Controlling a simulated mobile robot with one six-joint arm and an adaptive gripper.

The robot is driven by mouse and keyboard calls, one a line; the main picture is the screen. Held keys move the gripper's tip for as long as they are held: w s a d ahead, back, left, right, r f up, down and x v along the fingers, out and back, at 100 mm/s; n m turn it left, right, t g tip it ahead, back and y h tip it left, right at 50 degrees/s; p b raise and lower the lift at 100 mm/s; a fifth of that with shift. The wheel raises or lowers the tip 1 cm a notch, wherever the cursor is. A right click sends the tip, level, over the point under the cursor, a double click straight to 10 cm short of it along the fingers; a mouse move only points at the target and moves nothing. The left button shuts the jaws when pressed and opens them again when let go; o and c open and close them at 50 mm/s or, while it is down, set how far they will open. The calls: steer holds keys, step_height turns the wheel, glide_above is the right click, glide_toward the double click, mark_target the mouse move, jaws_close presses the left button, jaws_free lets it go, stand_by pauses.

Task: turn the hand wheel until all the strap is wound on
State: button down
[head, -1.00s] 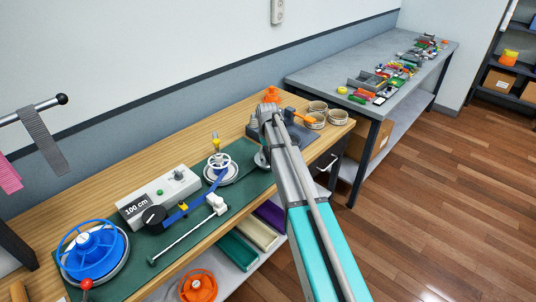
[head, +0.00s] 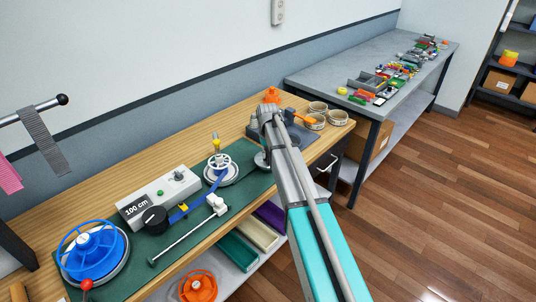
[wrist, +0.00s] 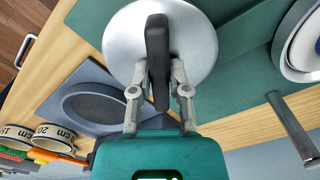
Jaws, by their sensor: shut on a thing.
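My gripper (wrist: 157,80) is shut on a black bar-shaped handle (wrist: 157,40) that stands over a round silver disc (wrist: 196,45) in the wrist view. In the head view my arm hides most of this spot. A blue spoked wheel (head: 92,252) with a red knob (head: 86,285) sits at the left end of the green mat (head: 150,262), apart from my gripper. A blue strap (head: 197,203) runs from near a black round part (head: 154,218) to a smaller white wheel (head: 219,161). How much strap is wound on cannot be told.
Tape rings (head: 315,121) and an orange object (head: 272,95) stand at the bench's far end. A grey table (head: 330,82) with small parts is behind.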

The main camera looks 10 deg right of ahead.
steer(key=m, duration=0.4)
steer(key=shift+m, duration=2.2)
steer(key=c, duration=0.6)
jaws_free()
steer(key=shift+n, duration=0.5)
